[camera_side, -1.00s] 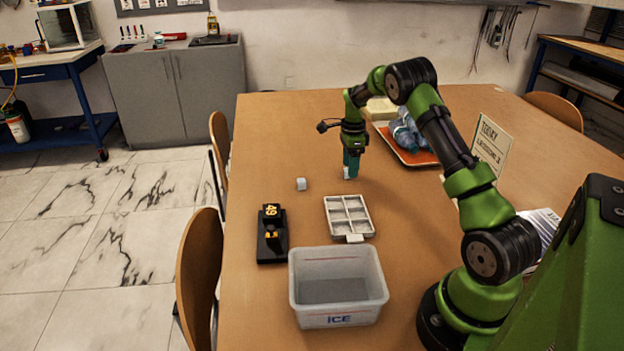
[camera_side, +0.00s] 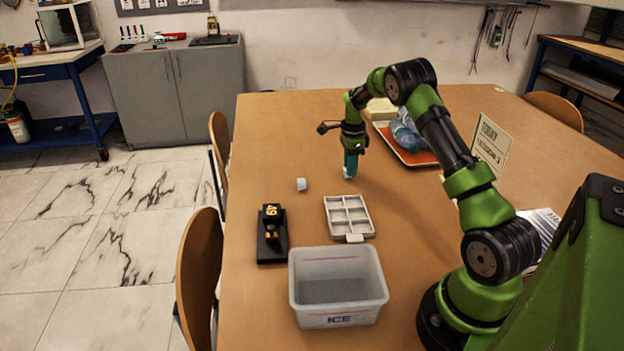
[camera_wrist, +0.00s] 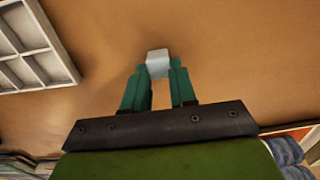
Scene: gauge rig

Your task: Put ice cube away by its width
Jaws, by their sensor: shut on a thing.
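My gripper (camera_side: 350,171) points down over the table, behind the divided tray. It also shows in the wrist view (camera_wrist: 160,74), with its teal fingers shut on a pale ice cube (camera_wrist: 158,57). In the side view the held cube (camera_side: 347,174) shows only in part at the fingertips; I cannot tell whether it touches the table. A second whitish cube (camera_side: 301,184) lies on the table to the left. The black gauge (camera_side: 272,240) with a yellow "49" display stands further forward. A clear bin (camera_side: 338,320) labelled ICE stands in front. The white divided tray (camera_side: 371,227) looks empty.
A small whitish block (camera_side: 355,238) sits at the tray's front edge. An orange tray (camera_side: 418,160) with bluish bottles and a sign (camera_side: 492,146) stand to the right. The table between gripper and gauge is mostly clear.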

